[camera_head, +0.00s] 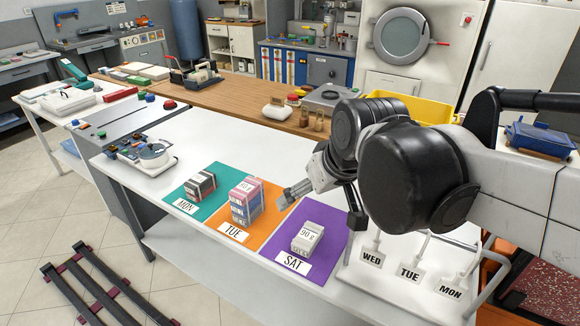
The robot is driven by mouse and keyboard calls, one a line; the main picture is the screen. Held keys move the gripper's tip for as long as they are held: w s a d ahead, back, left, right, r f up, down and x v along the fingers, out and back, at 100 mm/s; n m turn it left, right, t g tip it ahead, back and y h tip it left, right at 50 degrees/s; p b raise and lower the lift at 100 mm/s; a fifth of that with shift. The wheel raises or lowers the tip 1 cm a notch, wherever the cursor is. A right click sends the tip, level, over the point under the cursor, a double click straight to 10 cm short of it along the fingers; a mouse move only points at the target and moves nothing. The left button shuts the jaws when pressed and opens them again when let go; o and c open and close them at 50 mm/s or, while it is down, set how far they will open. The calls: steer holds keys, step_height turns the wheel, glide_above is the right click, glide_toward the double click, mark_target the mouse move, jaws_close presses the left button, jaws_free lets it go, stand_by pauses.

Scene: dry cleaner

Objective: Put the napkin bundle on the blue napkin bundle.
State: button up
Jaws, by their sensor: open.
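A block-like stack (246,201) with pink, blue and white bands stands upright on the orange TUE mat (218,226). Its lower part looks blue and its upper part pinkish; I cannot tell for sure where one bundle ends. A dark bundle (200,186) with white and red bands lies on the teal MON mat (220,171). A white bundle (307,238) marked "90 g" sits on the purple SAT mat (322,219). Which is the task's napkin bundle is unclear.
A white rack (400,262) with WED, TUE and MON tags stands right of the purple mat. A device with a round dish (153,152) sits left of the mats. A wooden counter (210,118) with small items lies behind. White table between is clear.

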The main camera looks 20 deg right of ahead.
steer(key=s+d+f+m+t, duration=0.1)
steer(key=s+d+f+m, duration=0.1)
steer(key=s, duration=0.5)
steer(key=shift+s+f+h, duration=0.4)
steer(key=shift+f, duration=0.05)
stand_by(0.8)
